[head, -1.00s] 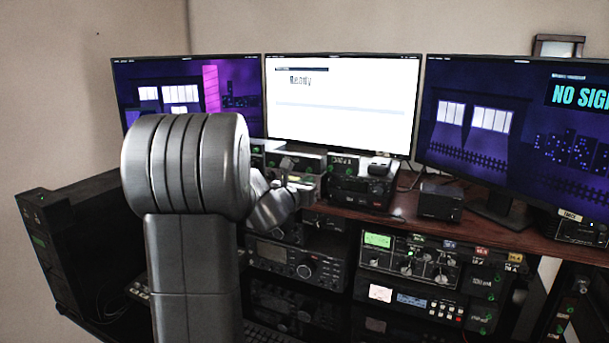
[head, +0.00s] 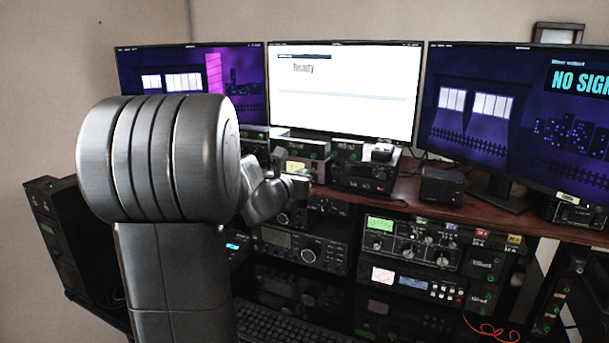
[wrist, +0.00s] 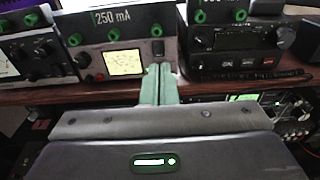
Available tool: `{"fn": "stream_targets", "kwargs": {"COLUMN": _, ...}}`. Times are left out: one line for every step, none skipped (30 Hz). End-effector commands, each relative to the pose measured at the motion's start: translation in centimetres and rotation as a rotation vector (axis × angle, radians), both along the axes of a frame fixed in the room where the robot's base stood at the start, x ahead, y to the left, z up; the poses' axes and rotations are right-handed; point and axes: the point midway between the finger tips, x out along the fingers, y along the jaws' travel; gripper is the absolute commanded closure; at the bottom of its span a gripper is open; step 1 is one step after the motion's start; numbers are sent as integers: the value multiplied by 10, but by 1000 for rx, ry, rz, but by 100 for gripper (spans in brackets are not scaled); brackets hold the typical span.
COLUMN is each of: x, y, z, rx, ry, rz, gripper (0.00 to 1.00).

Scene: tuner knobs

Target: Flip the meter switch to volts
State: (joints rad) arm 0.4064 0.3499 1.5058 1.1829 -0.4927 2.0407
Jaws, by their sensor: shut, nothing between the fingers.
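The meter box (wrist: 95,40) stands on the shelf in the wrist view, labelled 250 mA, with a lit yellow dial (wrist: 123,64). A small dark switch (wrist: 157,49) is at the right of its front, and its position is too small to tell. In the head view the yellow dial (head: 296,166) shows just past my wrist. My gripper (wrist: 157,70) is shut and empty. Its fingertips are in front of the meter's lower right, just below the switch in the picture. I cannot tell whether they touch the meter.
A dark radio (wrist: 240,45) stands right of the meter, and a knobbed unit (wrist: 38,50) stands left of it. Green knobs line the tops. Three monitors rise behind, the middle one (head: 345,95) white. More radio gear (head: 410,240) sits below the shelf edge.

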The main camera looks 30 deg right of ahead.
Motion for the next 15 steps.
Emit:
{"fn": "stream_targets", "kwargs": {"x": -5, "y": 7, "z": 1, "rx": -2, "ry": -2, "rz": 3, "gripper": 100}}
{"fn": "stream_targets", "kwargs": {"x": -8, "y": 11, "z": 1, "rx": -2, "ry": -2, "rz": 3, "gripper": 100}}
{"fn": "stream_targets", "kwargs": {"x": -13, "y": 16, "z": 1, "rx": -2, "ry": -3, "rz": 2, "gripper": 100}}
{"fn": "stream_targets", "kwargs": {"x": -16, "y": 20, "z": 2, "rx": -1, "ry": -4, "rz": 2, "gripper": 100}}
{"fn": "stream_targets", "kwargs": {"x": -19, "y": 24, "z": 2, "rx": -2, "ry": -3, "rz": 2, "gripper": 100}}
{"fn": "stream_targets", "kwargs": {"x": -23, "y": 29, "z": 3, "rx": -2, "ry": -2, "rz": 3, "gripper": 100}}
{"fn": "stream_targets", "kwargs": {"x": -26, "y": 32, "z": 3, "rx": -1, "ry": -2, "rz": 3, "gripper": 100}}
{"fn": "stream_targets", "kwargs": {"x": -29, "y": 35, "z": 3, "rx": 0, "ry": -2, "rz": 3, "gripper": 100}}
{"fn": "stream_targets", "kwargs": {"x": -32, "y": 39, "z": 4, "rx": -1, "ry": -2, "rz": 3, "gripper": 100}}
{"fn": "stream_targets", "kwargs": {"x": -35, "y": 42, "z": 5, "rx": -1, "ry": -1, "rz": 2, "gripper": 100}}
{"fn": "stream_targets", "kwargs": {"x": -36, "y": 44, "z": 5, "rx": -1, "ry": -1, "rz": 2, "gripper": 100}}
{"fn": "stream_targets", "kwargs": {"x": -39, "y": 46, "z": 5, "rx": -1, "ry": -1, "rz": 1, "gripper": 100}}
{"fn": "stream_targets", "kwargs": {"x": -40, "y": 48, "z": 5, "rx": 0, "ry": -1, "rz": 1, "gripper": 100}}
{"fn": "stream_targets", "kwargs": {"x": -41, "y": 49, "z": 5, "rx": 0, "ry": -1, "rz": 1, "gripper": 100}}
{"fn": "stream_targets", "kwargs": {"x": -42, "y": 50, "z": 5, "rx": 0, "ry": -1, "rz": 1, "gripper": 100}}
